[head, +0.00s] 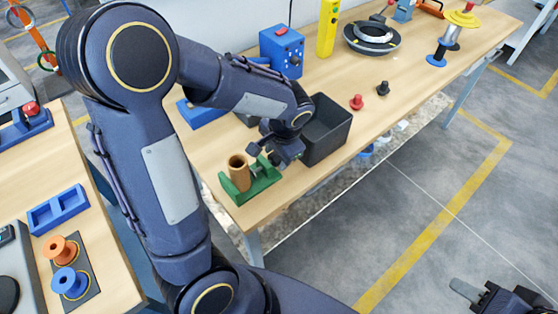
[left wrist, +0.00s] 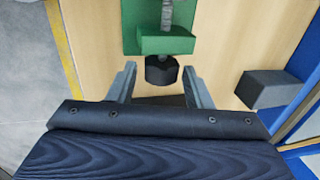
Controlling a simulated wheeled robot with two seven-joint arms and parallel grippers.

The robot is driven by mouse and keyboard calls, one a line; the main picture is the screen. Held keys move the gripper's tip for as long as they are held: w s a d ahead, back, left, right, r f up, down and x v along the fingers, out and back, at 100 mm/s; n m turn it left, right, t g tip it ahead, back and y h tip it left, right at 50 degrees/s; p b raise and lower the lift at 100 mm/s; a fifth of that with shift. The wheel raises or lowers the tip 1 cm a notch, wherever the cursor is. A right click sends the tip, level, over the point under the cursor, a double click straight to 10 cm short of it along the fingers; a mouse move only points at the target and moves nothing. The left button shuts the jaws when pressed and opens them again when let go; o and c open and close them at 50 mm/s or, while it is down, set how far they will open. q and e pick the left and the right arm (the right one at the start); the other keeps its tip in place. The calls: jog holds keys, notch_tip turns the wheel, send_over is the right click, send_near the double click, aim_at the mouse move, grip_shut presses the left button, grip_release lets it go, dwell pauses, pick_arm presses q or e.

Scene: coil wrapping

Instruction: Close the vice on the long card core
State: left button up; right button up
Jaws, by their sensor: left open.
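The green vice (head: 264,186) stands near the front edge of the long wooden table. The brown card core (head: 239,170) stands upright in it, between its jaws as far as I can see. My left gripper (head: 266,156) is on the vice's right side. In the left wrist view, my left gripper (left wrist: 160,72) is open, with a finger on either side of the dark knob (left wrist: 161,72) on the vice's screw (left wrist: 166,15). The fingers appear apart from the knob. The core is outside this view. My right gripper (head: 490,296) is at the bottom right, over the floor, partly cut off.
A black open bin (head: 327,130) stands close beside my left gripper. A blue box (head: 282,50), a yellow block (head: 328,27) and a round black turntable (head: 372,38) stand further back. Red and black knobs (head: 356,102) lie right of the bin. A side table (head: 110,265) holds spools.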

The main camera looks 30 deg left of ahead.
pick_arm(q)
jog(key=shift+d+f+y, duration=0.15)
jog(key=shift+y, duration=0.15)
jog(key=shift+b, duration=0.3)
jog(key=y+b, duration=0.1)
jog(key=b, duration=0.1)
jog(key=t+y+b, duration=0.1)
jog(key=b, duration=0.1)
jog(key=shift+s+d+f+y, duration=0.15)
jog(key=shift+d+f+y, duration=0.15)
jog(key=shift+f+y, duration=0.1)
jog(key=shift+r+t+b, duration=0.15)
jog(key=shift+t+b, duration=0.15)
jog(key=shift+b, duration=0.2)
jog(key=shift+r+y, duration=0.2)
jog(key=shift+y, duration=0.1)
pick_arm(e)
notch_tip(320, 180, down, 6)
jog(key=shift+f, duration=0.2)
pick_arm(q)
jog(key=shift+s, duration=0.1)
pick_arm(e)
jog(key=shift+f, duration=0.15)
